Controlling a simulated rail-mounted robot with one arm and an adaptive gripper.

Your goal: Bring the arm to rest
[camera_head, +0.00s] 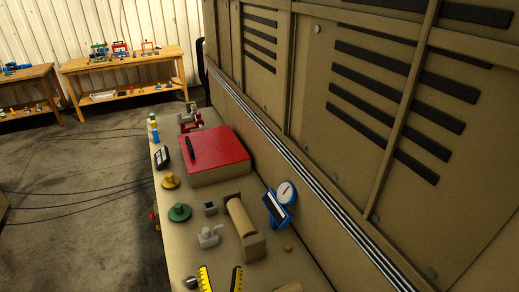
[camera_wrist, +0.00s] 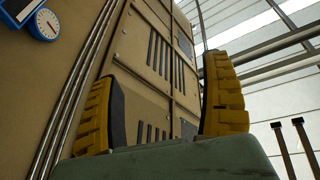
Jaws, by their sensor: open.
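My gripper (camera_wrist: 165,75) is open in the wrist view, with two yellow fingers with dark pads wide apart and nothing between them. The fingers point up toward the machine's panels and the roof. In the head view the yellow fingertips of my gripper (camera_head: 221,271) show at the bottom edge, over the near end of the bench (camera_head: 183,245). The rest of my arm is out of that view.
The bench holds a red-lidded box (camera_head: 222,150), a roller on a block (camera_head: 240,218), a blue dial gauge (camera_head: 280,205), a green knob (camera_head: 180,212) and a grey valve-like part (camera_head: 208,236). A tall vented machine (camera_head: 310,110) stands along the right. Open floor (camera_head: 75,170) lies left.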

